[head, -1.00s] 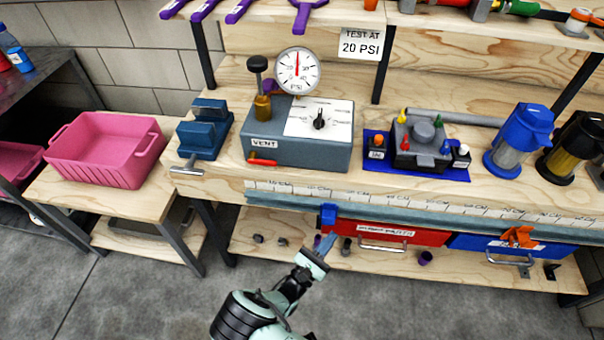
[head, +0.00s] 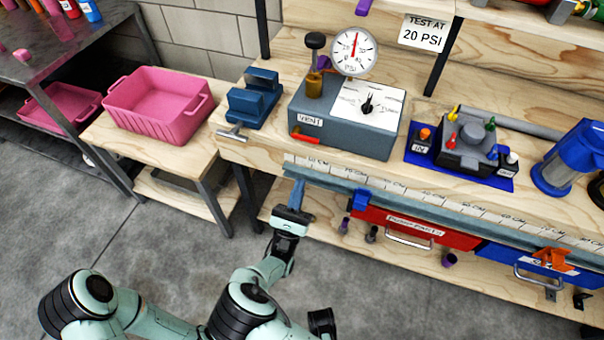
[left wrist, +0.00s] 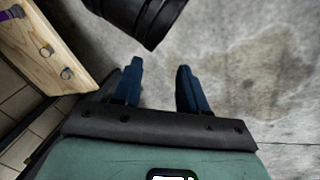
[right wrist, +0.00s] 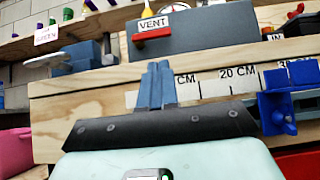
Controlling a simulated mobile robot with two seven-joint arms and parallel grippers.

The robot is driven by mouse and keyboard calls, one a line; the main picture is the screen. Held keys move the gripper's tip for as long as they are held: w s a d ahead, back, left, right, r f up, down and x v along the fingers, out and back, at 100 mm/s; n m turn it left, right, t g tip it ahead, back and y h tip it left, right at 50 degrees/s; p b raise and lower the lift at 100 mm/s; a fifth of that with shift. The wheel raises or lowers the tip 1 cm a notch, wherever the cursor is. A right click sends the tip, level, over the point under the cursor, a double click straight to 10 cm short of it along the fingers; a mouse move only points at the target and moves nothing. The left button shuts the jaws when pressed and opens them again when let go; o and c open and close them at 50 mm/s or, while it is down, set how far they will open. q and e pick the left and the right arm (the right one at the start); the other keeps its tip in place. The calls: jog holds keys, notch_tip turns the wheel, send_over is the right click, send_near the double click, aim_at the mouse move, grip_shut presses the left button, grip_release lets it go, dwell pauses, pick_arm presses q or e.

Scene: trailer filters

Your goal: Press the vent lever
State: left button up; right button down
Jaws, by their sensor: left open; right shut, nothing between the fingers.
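The vent lever is a red handle (head: 305,138) low on the front left of the grey-blue test box (head: 350,122), under the VENT label. It also shows in the right wrist view as a red bar (right wrist: 152,34) just below the label. My right gripper (head: 296,188) is shut and empty, in front of the bench's ruler edge and below the lever. In the right wrist view its closed blue fingertips (right wrist: 158,68) point at the bench front, apart from the lever. My left gripper (left wrist: 157,75) is open and empty over the floor, seen only in the left wrist view.
A blue vise (head: 253,98) with a grey handle stands left of the box. A blue clamp block (head: 361,200) sits on the bench edge to the right. A pink bin (head: 160,104) stands on a side table. The floor in front is clear.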

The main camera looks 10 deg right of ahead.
aim_at(305, 138)
pick_arm(q)
jog(key=shift+w+a+f+b, duration=0.35)
jog(key=shift+w+f+b, duration=0.1)
jog(key=shift+w, duration=0.25)
pick_arm(e)
jog(key=x, duration=0.9)
